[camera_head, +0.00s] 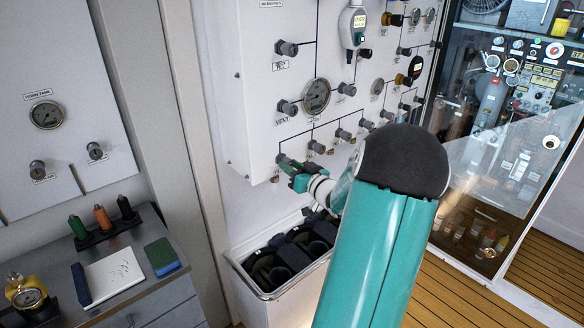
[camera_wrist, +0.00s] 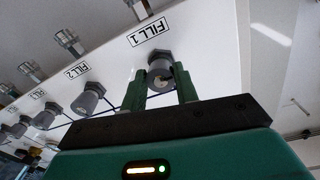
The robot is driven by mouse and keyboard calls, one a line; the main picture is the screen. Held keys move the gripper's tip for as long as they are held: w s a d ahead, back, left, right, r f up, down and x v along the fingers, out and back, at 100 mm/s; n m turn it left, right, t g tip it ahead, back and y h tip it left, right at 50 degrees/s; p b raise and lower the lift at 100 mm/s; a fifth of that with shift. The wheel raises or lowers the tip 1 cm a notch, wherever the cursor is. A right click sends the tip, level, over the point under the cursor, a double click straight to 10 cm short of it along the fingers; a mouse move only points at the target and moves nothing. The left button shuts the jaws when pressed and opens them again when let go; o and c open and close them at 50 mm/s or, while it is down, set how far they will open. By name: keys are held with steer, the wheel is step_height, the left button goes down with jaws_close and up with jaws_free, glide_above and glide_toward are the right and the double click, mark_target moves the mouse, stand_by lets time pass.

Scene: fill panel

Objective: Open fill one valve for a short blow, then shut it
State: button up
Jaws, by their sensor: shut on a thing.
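The fill one valve is a grey knob (camera_wrist: 160,66) under the label FILL 1 (camera_wrist: 149,32) in the wrist view. My gripper (camera_wrist: 160,88) has its two green fingers on either side of this knob and is shut on it. In the head view my gripper (camera_head: 288,166) is at the leftmost knob of the lower row on the white panel (camera_head: 262,130). The fingers cover most of that knob there. The knob's exact turn cannot be told.
More fill knobs run along the row, with FILL 2 (camera_wrist: 88,98) nearest. A VENT knob (camera_head: 287,107) and a gauge (camera_head: 316,96) sit above. A bin of dark cylinders (camera_head: 240,266) stands below the panel. A grey bench (camera_head: 150,300) is at left.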

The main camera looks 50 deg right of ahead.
steer(key=shift+a, duration=0.1)
steer(key=m, duration=0.9)
steer(key=shift+r+y, duration=0.15)
steer(key=shift+y, duration=0.25)
steer(key=m, duration=0.4)
steer(key=shift+g, duration=0.3)
steer(key=shift+m+y, duration=0.3)
steer(key=shift+m, duration=2.1)
steer(key=shift+r, duration=0.1)
steer(key=o, duration=1)
steer(key=shift+c, duration=0.2)
